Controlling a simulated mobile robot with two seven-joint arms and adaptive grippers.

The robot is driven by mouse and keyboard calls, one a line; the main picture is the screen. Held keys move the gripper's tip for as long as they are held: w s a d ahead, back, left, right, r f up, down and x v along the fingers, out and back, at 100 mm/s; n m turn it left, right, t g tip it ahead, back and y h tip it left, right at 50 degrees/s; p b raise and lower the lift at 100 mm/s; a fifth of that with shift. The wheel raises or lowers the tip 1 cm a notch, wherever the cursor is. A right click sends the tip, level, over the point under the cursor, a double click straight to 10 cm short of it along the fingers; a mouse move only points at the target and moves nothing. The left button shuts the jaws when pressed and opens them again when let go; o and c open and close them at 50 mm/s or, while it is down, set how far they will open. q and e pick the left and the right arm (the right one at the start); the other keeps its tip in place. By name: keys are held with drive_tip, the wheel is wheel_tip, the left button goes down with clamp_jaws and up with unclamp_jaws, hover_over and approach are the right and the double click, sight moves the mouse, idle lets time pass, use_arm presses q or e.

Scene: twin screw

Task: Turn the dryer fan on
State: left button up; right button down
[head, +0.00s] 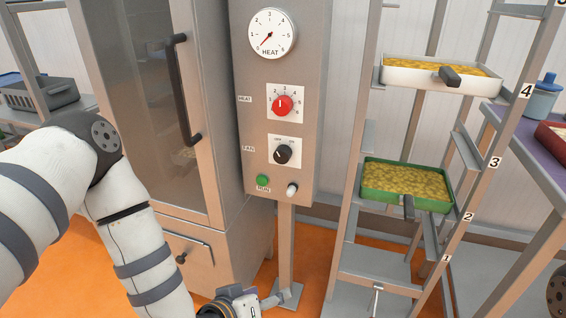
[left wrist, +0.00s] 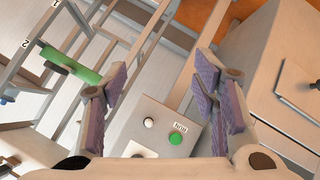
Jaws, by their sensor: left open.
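The black fan knob (head: 282,154) sits on a white plate on the grey control panel (head: 259,120), beside the FAN label (head: 249,149). Its exact setting is too small to read. Below it are the green RUN button (head: 263,180) and a white-tipped control (head: 292,189). My left gripper (left wrist: 160,98) is open, with purple pads and nothing between them. The left wrist view shows the RUN button (left wrist: 175,138) and white control (left wrist: 149,122); the fan knob is hidden there. My right gripper is not in view.
The red heat knob (head: 281,105) and heat dial (head: 272,34) are above the fan knob. The dryer cabinet (head: 222,130), with a dark door handle (head: 188,90), stands left. A rack (head: 384,262) holding green (head: 447,205) and white (head: 395,78) trays stands right.

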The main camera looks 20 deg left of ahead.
use_arm(q)
drive_tip(key=w+a+r+n+t+y, duration=0.1)
drive_tip(key=w+a+r+n+t, duration=0.1)
drive_tip(key=w+r+t, duration=0.5)
drive_tip(key=n+t+y+b, duration=0.1)
drive_tip(key=n+y, duration=0.1)
approach(280, 157)
drive_tip(key=w, duration=0.4)
drive_tip(key=w+b, duration=0.1)
drive_tip(key=w, duration=0.3)
drive_tip(key=shift+w+f, duration=0.25)
drive_tip(key=shift+w, duration=0.05)
drive_tip(key=shift+w+r, duration=0.1)
drive_tip(key=shift+w, duration=0.45)
drive_tip(key=c, duration=1.2)
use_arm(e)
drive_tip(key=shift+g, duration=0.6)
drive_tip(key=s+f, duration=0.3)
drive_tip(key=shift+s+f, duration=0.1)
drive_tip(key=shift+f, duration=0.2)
